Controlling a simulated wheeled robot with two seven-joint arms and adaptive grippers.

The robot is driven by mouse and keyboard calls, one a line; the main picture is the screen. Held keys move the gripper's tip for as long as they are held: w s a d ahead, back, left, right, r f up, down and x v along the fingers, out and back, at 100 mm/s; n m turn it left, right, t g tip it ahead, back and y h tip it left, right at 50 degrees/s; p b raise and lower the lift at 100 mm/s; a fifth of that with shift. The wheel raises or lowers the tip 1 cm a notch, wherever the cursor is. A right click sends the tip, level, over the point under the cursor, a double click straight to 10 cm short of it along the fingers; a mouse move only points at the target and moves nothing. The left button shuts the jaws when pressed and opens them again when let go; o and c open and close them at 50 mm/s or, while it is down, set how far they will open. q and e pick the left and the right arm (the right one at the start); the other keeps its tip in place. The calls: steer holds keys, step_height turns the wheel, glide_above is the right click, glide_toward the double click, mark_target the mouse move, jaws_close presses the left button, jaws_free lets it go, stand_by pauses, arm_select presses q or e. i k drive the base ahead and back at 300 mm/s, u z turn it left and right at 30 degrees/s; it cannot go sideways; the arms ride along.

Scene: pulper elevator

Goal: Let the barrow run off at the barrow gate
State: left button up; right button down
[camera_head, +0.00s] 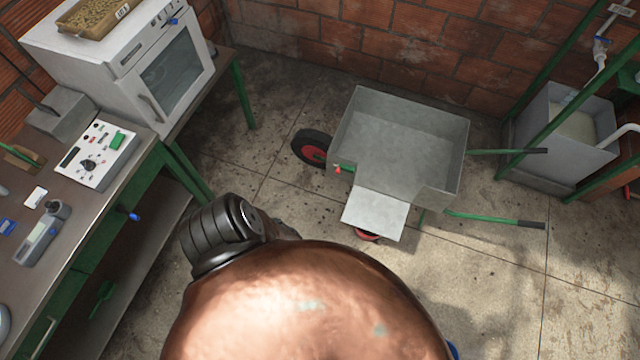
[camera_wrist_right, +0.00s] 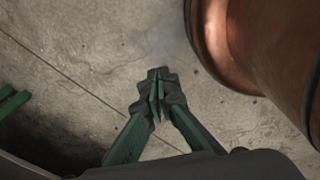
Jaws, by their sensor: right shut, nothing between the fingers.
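The grey metal barrow (camera_head: 400,135) stands on the concrete floor in the middle of the head view, and its tray looks empty. The barrow gate (camera_head: 375,213) is a flat panel that hangs open and slopes outward from the tray's near side. A small red knob (camera_head: 337,170) with a green part sits at the tray's near left corner. My right gripper (camera_wrist_right: 157,92) is shut and empty over bare floor in the right wrist view. It is hidden in the head view, and I cannot tell its distance from the barrow. My left gripper is not in view.
A rounded copper-coloured body (camera_head: 310,310) hides the bottom middle of the head view. The workbench (camera_head: 85,205) and white oven (camera_head: 170,75) are at the left. A grey tub (camera_head: 550,165) stands right of the barrow's handles (camera_head: 495,219). A brick wall is behind.

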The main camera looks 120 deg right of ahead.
mark_target(374, 212)
steer(key=u, duration=1.3)
steer(key=i, duration=0.65)
steer(key=z, duration=3.2)
steer(key=k, duration=0.15)
steer(key=z, duration=1.75)
